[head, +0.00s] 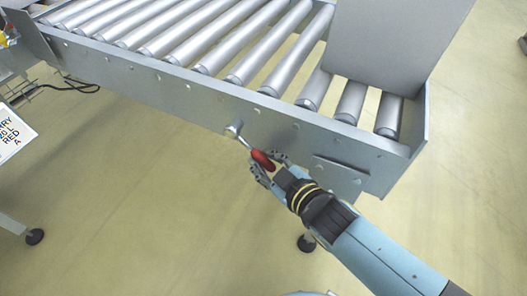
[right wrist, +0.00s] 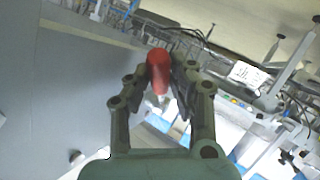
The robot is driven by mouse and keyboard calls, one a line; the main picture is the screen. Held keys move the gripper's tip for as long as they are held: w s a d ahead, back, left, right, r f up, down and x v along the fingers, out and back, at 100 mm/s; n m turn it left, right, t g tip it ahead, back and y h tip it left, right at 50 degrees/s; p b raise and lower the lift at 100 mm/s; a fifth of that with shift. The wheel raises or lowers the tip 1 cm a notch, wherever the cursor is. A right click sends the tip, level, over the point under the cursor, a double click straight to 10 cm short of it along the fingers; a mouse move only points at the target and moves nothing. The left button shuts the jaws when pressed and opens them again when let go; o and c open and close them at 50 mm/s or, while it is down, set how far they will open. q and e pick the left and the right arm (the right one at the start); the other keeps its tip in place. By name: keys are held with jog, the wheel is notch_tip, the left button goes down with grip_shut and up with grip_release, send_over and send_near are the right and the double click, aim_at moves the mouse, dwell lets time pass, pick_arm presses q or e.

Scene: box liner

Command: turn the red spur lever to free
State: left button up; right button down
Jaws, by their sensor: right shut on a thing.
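The spur lever has a red grip (head: 262,159) and a thin metal shaft (head: 243,142) that runs up and left to a round pivot (head: 232,131) on the conveyor's side rail. It slants down and right from the pivot. My right gripper (head: 268,168) is shut on the red grip. In the right wrist view the red grip (right wrist: 158,72) stands between the two fingers. The fingers hide part of the grip in the head view. My left gripper is not in view.
The roller conveyor (head: 200,83) crosses the upper part of the head view, with an upright grey plate (head: 395,45) at its right end. A white sign (head: 14,132) stands at the left edge. The floor below the rail is mostly clear, apart from support feet (head: 35,236).

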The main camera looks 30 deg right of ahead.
jog(key=r+p, duration=0.1)
jog(key=p, duration=0.1)
jog(key=r+g+p, duration=0.1)
jog(key=p, duration=0.1)
jog(key=shift+s+d+n, duration=0.1)
jog(key=shift+d+n, duration=0.1)
jog(key=shift+n, duration=0.1)
jog(key=g+p, duration=0.1)
jog(key=p, duration=0.1)
jog(key=r+h+p, duration=0.1)
jog(key=p, duration=0.2)
jog(key=shift+s+d+r+n+g, duration=0.2)
jog(key=shift+s+r+n+g, duration=0.1)
jog(key=shift+g, duration=0.1)
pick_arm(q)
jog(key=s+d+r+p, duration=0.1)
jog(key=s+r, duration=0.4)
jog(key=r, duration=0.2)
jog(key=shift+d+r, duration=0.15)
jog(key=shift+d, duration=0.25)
pick_arm(e)
jog(key=shift+s+d+g, duration=0.1)
jog(key=shift+g, duration=0.2)
jog(key=c, duration=1.5)
grip_release()
jog(key=shift+s, duration=0.1)
